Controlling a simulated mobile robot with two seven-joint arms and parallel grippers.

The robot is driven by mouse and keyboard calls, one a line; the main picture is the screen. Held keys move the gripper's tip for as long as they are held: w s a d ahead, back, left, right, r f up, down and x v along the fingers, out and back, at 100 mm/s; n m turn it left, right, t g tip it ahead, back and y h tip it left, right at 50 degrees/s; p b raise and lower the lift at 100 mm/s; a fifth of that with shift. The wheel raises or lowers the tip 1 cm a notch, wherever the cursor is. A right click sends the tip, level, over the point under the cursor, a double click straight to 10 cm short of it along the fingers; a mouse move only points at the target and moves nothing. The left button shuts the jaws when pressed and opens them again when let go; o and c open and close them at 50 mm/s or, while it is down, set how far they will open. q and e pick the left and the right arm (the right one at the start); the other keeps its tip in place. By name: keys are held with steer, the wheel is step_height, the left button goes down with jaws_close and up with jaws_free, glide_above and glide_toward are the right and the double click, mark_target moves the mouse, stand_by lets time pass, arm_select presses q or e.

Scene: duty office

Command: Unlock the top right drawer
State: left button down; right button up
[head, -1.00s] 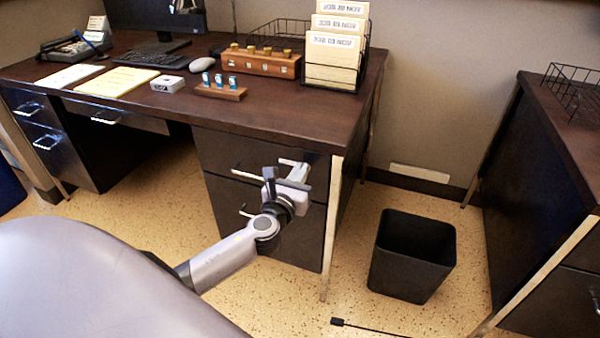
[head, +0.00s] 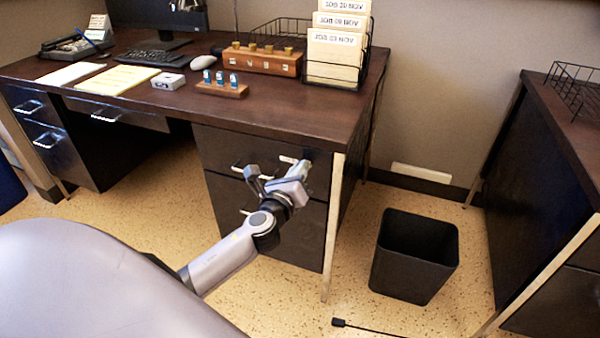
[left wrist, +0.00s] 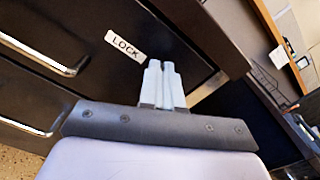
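The top right drawer (head: 225,150) is the dark upper drawer under the desk's right end, and it looks closed. Its bar handle (left wrist: 50,52) shows at upper left in the left wrist view. A white LOCK label (left wrist: 125,45) is on the drawer front, right of the handle. My left gripper (head: 304,166) is at the drawer front, just right of the label. In the left wrist view its fingers (left wrist: 161,66) are side by side, shut or nearly so, with tips close to the front. The lock itself is hidden, and I see nothing between the fingers. My right gripper is out of view.
A lower drawer (head: 285,232) is below. A black bin (head: 412,260) stands on the floor to the right, before another dark desk (head: 535,185). The desktop (head: 290,115) holds a file rack (head: 340,75), wooden blocks and a keyboard (head: 150,58).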

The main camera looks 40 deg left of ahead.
arm_select(q)
steer(key=n, duration=0.4)
steer(key=n+b, duration=0.1)
steer(key=n, duration=0.7)
steer(key=shift+a+f, duration=0.2)
steer(key=shift+a, duration=0.2)
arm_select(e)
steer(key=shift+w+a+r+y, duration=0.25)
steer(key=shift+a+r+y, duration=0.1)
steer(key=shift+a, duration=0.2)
arm_select(q)
steer(key=shift+n+b, duration=0.3)
steer(key=c, duration=1.3)
jaws_free()
steer(key=shift+c, duration=0.2)
steer(key=shift+f, duration=0.15)
steer(key=shift+d, duration=0.1)
